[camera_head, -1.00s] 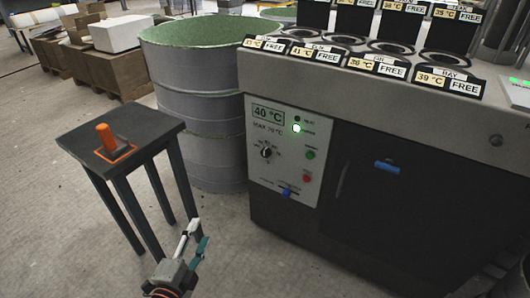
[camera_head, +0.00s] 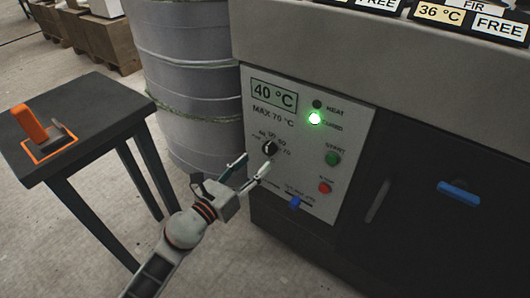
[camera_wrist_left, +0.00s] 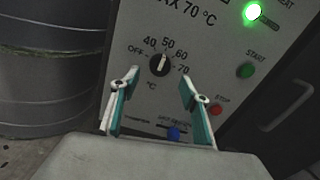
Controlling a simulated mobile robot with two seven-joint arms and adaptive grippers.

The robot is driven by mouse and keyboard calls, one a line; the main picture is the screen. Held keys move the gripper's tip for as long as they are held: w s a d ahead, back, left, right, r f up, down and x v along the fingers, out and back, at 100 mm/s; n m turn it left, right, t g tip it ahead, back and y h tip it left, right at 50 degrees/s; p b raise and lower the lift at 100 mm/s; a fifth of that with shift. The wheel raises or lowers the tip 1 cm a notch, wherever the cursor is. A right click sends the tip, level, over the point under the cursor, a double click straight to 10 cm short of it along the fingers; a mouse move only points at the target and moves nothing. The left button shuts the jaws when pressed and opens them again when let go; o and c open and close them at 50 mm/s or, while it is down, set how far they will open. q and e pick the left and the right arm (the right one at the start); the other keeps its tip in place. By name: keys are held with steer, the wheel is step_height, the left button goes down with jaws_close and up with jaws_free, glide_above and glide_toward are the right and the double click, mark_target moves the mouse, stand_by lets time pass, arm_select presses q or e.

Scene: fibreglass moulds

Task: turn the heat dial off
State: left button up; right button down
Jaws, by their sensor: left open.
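The heat dial (camera_head: 269,148) is a small black knob with a white mark on the white control panel (camera_head: 345,128). Numbers from 40 to 70 ring it. In the left wrist view the dial (camera_wrist_left: 159,64) also shows an OFF label to its left, and its mark points up near 50. My left gripper (camera_head: 250,170) is open and empty, just below and in front of the dial. In the wrist view its two fingers stand apart below the dial, not touching it. My right gripper is not in view.
The panel also has a lit green lamp (camera_head: 315,119), a green start button (camera_head: 333,158), a red stop button (camera_head: 324,187) and a blue slider (camera_head: 295,202). A dark stool (camera_head: 95,120) holding an orange-handled thing stands left. A grey drum (camera_head: 190,90) stands behind.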

mark_target(267, 152)
arm_select(q)
steer(key=x, duration=0.3)
steer(key=b+x, duration=0.1)
steer(key=x, duration=0.1)
steer(key=shift+f, duration=0.25)
steer(key=shift+w+d+r, duration=0.2)
steer(key=shift+w+d, duration=0.1)
steer(key=shift+w, duration=0.15)
steer(key=c, duration=1.1)
